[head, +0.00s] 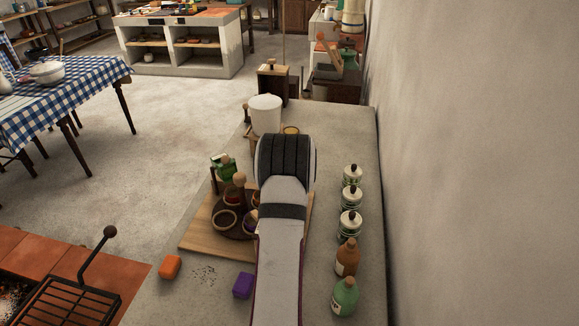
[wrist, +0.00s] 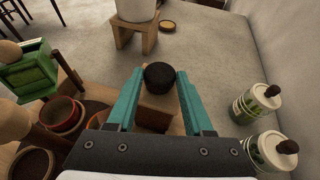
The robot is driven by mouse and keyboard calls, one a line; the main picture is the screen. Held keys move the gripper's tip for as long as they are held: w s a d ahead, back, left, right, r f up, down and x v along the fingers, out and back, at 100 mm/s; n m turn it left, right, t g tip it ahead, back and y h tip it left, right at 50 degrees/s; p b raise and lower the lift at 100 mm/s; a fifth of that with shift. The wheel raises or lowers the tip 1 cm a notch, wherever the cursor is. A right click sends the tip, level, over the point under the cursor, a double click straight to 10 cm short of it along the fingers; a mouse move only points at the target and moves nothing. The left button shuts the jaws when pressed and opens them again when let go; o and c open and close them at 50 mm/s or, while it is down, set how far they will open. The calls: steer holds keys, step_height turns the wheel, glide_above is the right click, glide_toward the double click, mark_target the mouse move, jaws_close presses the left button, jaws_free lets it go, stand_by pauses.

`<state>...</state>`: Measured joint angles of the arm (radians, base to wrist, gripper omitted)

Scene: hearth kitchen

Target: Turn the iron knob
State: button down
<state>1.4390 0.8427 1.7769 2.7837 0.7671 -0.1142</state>
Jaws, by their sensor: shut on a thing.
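The iron knob (wrist: 159,74) is a dark, round cap on top of a small wooden block (wrist: 153,115) in the wrist view. My gripper (wrist: 160,80) has its two teal fingers on either side of the knob and is shut on it. The lower part of the block is hidden behind my gripper's body. In the head view my own arm covers the knob, the block and the fingers.
Several white-and-green jars (head: 351,199) and two bottles (head: 345,294) stand to the right. Bowls (head: 224,219) and a green box (head: 222,167) are to the left. A white pot (head: 265,113) on a wooden stand is beyond. An orange block (head: 170,267) and purple block (head: 243,285) lie in front.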

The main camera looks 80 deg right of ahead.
steer(key=shift+r, duration=0.1)
steer(key=shift+c, duration=1.5)
jaws_free()
steer(key=v, duration=1.5)
steer(key=shift+a, duration=0.4)
steer(key=shift+s, duration=0.1)
